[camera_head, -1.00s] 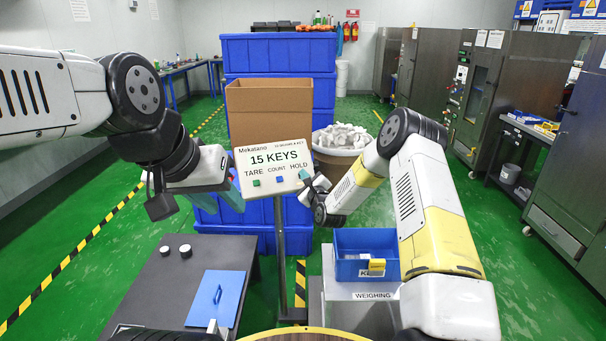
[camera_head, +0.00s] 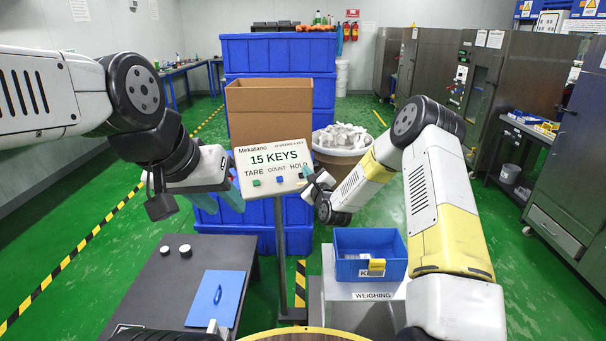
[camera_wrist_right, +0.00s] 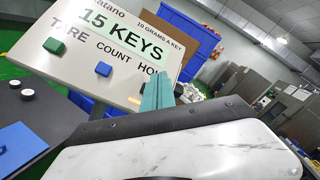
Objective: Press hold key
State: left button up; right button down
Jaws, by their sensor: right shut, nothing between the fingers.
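The meter panel (camera_head: 264,157) stands upright on a post and reads "15 KEYS". Its green TARE key (camera_head: 257,182) and blue COUNT key (camera_head: 280,179) show; they also show in the right wrist view, TARE (camera_wrist_right: 54,46) and COUNT (camera_wrist_right: 103,69). The HOLD label is partly covered there, and I cannot see the HOLD key clearly. My right gripper (camera_head: 305,172) is shut and empty at the panel's right end, by the HOLD label. Its teal fingers (camera_wrist_right: 157,94) point at the panel; contact is unclear. My left gripper (camera_head: 234,192) is left of the panel, its jaws unclear.
A blue bin (camera_head: 350,268) sits on the weighing stand at the lower right. A dark table (camera_head: 165,285) with a blue lid (camera_head: 215,297) is at the lower left. A cardboard box (camera_head: 268,108) and blue crates (camera_head: 262,48) stand behind the panel. A tub (camera_head: 340,157) holds white pieces.

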jog(key=shift+s+d+r, duration=0.15)
jog(key=shift+s+r, duration=0.35)
jog(key=shift+s+d+r, duration=0.15)
jog(key=shift+s+r, duration=0.35)
jog(key=s+d+r+n+g+h, duration=0.1)
jog(key=s+d+r+n+g, duration=0.2)
jog(key=s+r+n, duration=0.4)
jog(key=s+d+r+n+g+h, duration=0.1)
jog(key=s+d+r+n+g, duration=0.2)
jog(key=s+r+n, duration=0.4)
jog(key=s+d+r+n+g, duration=0.1)
jog(key=s+d+n, duration=0.1)
jog(key=s, duration=0.8)
jog(key=s+d+r+n+g+h, duration=0.1)
jog(key=s+n, duration=0.4)
jog(key=s, duration=0.6)
jog(key=s+d+r+n+g, duration=0.1)
jog(key=s+d+n+g, duration=0.2)
jog(key=s, duration=0.7)
jog(key=shift+s+d, duration=0.15)
jog(key=shift+d, duration=0.55)
